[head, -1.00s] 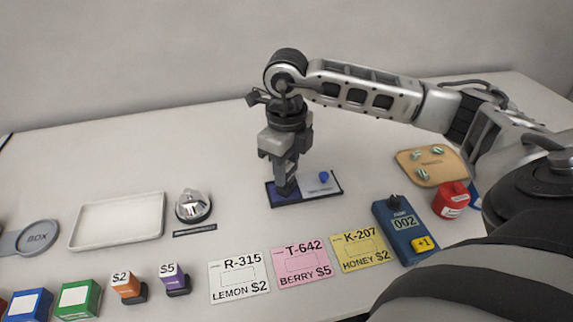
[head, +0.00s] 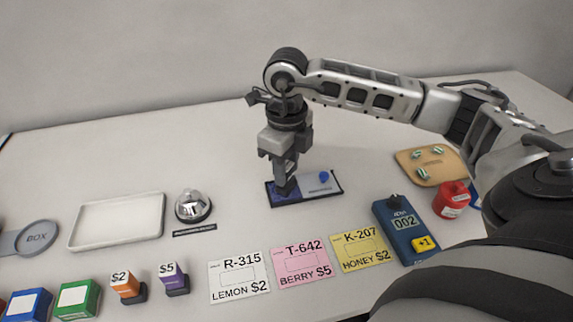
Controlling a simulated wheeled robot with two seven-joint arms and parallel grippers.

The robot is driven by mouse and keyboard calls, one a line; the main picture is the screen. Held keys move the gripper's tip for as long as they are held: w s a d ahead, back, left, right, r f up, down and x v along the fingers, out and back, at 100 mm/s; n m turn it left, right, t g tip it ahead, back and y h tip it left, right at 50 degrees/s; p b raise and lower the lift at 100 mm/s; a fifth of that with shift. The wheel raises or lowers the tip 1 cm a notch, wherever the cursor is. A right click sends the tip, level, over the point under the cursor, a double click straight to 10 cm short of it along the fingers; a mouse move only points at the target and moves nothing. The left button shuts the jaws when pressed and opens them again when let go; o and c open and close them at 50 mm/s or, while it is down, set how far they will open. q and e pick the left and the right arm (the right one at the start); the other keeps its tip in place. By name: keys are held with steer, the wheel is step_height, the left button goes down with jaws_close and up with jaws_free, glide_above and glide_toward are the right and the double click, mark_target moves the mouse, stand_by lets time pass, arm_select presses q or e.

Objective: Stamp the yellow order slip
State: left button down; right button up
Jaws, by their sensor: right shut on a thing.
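The yellow order slip (head: 364,250), marked K-207 HONEY $2, lies flat at the right end of a row of slips. The pink slip (head: 303,266), T-642 BERRY $5, and the white slip (head: 239,277), R-315 LEMON $2, lie to its left. My right gripper (head: 285,184) points down over the dark blue ink pad (head: 290,201), behind the slips. It is shut on a dark stamp (head: 286,188), mostly hidden by the fingers, at the pad's blue left part. The pad's open lid with a blue knob (head: 323,177) lies to the right. My left gripper is out of view.
A blue counter device (head: 404,228) reading 002 stands right of the yellow slip. A red container (head: 452,199) and a wooden board (head: 429,178) are farther right. A bell (head: 192,205), a white tray (head: 118,220) and small stamp-like blocks (head: 127,286) are left.

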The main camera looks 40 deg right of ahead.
steer(key=shift+f, duration=0.1)
steer(key=shift+r+p, duration=0.85)
steer(key=shift+r, duration=0.3)
steer(key=shift+r+p, duration=1.6)
steer(key=shift+r, duration=0.85)
steer(key=shift+a, duration=0.1)
